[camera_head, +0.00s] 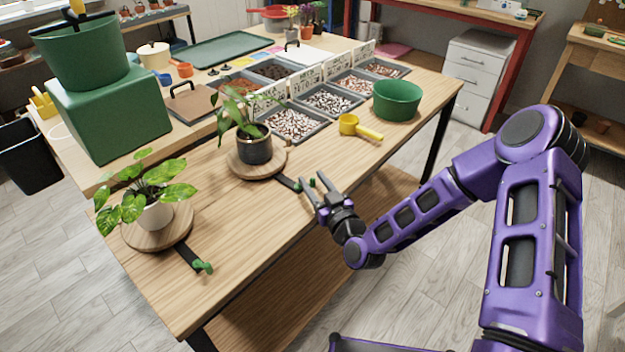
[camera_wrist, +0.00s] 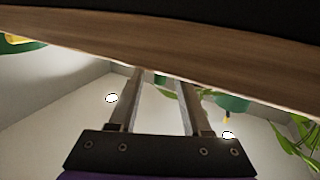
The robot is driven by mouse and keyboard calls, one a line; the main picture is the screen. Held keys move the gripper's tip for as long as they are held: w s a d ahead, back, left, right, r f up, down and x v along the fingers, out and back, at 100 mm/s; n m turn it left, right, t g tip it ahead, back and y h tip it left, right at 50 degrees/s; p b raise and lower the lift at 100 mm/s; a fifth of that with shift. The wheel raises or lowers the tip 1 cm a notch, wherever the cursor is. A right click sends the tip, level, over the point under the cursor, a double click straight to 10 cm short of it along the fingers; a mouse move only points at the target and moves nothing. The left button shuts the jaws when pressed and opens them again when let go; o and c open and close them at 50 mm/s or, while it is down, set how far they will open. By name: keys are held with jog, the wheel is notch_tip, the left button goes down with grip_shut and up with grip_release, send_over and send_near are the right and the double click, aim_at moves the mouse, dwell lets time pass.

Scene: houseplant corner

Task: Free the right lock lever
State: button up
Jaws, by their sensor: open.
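The right lock lever (camera_head: 285,182) is a dark bar with a green end. It sticks out toward the front right from under the round wooden stand (camera_head: 240,168) that carries the dark plant pot (camera_head: 255,146). My gripper (camera_head: 311,178) is open, its two fingers pointing at the lever's outer end near the table's front edge. A green bit shows by the fingers; I cannot tell whether they touch or straddle the lever. In the wrist view my open fingers (camera_wrist: 161,85) reach toward a wooden surface, and the lever is not clearly seen.
A second wooden stand (camera_head: 170,238) at left holds a pale pot (camera_head: 155,215) and has its own green-tipped lever (camera_head: 200,264). Seed trays (camera_head: 292,124), a yellow scoop (camera_head: 358,128) and a green bowl (camera_head: 397,100) lie behind. The front table strip between the levers is clear.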

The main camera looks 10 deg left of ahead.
jog(key=shift+w+a, duration=0.3)
jog(key=shift+w, duration=0.1)
grip_shut()
jog(key=shift+w, duration=0.1)
jog(key=n+g+y, duration=0.2)
jog(key=w+n+g+y, duration=0.1)
jog(key=n+g+y, duration=0.1)
jog(key=g, duration=0.1)
jog(key=shift+w+a+y, duration=0.15)
jog(key=shift+y, duration=0.15)
jog(key=n+g+y, duration=0.1)
jog(key=n+g, duration=0.1)
jog(key=a+n+g+y, duration=0.1)
jog(key=n+g, duration=0.1)
jog(key=g, duration=0.1)
jog(key=w+n+g, duration=0.1)
jog(key=g, duration=0.2)
jog(key=shift+a+n+y, duration=0.2)
jog(key=shift+n+y, duration=0.2)
jog(key=shift+g, duration=0.3)
